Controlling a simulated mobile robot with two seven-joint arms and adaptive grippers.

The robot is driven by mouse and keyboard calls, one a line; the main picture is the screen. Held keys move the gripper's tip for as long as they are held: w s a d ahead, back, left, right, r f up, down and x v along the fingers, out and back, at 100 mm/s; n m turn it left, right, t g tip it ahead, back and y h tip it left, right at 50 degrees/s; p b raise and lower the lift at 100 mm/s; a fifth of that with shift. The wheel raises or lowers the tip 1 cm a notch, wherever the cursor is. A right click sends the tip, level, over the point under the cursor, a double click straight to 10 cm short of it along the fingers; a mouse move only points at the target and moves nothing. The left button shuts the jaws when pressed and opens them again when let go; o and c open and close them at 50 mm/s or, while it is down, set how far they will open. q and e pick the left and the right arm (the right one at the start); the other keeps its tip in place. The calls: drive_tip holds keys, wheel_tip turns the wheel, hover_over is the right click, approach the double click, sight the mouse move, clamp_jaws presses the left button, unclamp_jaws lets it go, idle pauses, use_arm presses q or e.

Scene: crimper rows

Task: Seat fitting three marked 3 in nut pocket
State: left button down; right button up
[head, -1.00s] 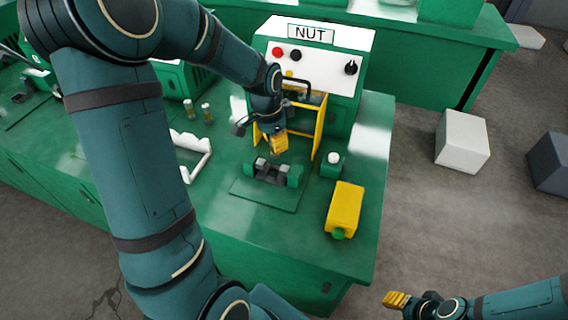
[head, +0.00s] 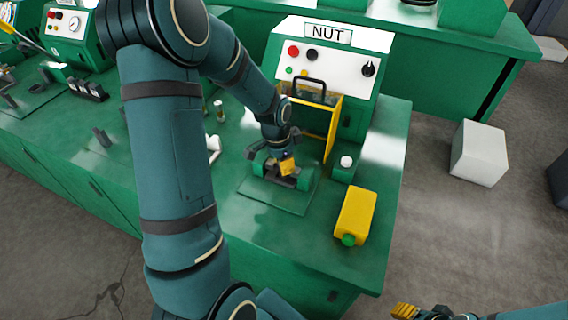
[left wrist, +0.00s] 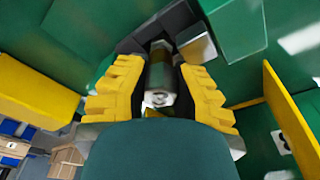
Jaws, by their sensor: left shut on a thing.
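My left gripper (head: 287,166) is at the dark jaws of the press fixture (head: 258,166), which stands on a green base plate in front of the machine labelled NUT (head: 328,34). In the left wrist view its yellow ribbed fingers (left wrist: 160,96) are shut on a silver cylindrical fitting (left wrist: 158,78). The fitting lies between dark blocks there; I cannot tell whether it rests in the pocket. No mark on the fitting can be read. In the head view the gripper hides the fitting. My right gripper (head: 404,311) is at the bottom edge, away from the bench; its finger opening is unclear.
A green block with a white knob (head: 345,168) and a yellow guard frame (head: 334,130) stand close by. A small brass fitting (head: 219,111) and a white rack (head: 213,149) are left, partly behind my arm.

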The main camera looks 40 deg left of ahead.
use_arm(q)
drive_tip(key=shift+r, duration=0.1)
drive_tip(key=c, duration=0.9)
unclamp_jaws()
drive_tip(key=shift+f, duration=0.2)
drive_tip(key=shift+c, duration=0.2)
drive_tip(key=shift+r, duration=0.15)
drive_tip(key=shift+r, duration=0.35)
wheel_tip(320, 180, up, 11)
drive_tip(key=s+p, duration=0.1)
drive_tip(key=p, duration=0.2)
drive_tip(key=shift+s+a+r, duration=0.15)
drive_tip(key=shift+s+a, duration=0.15)
drive_tip(key=shift+a, duration=0.1)
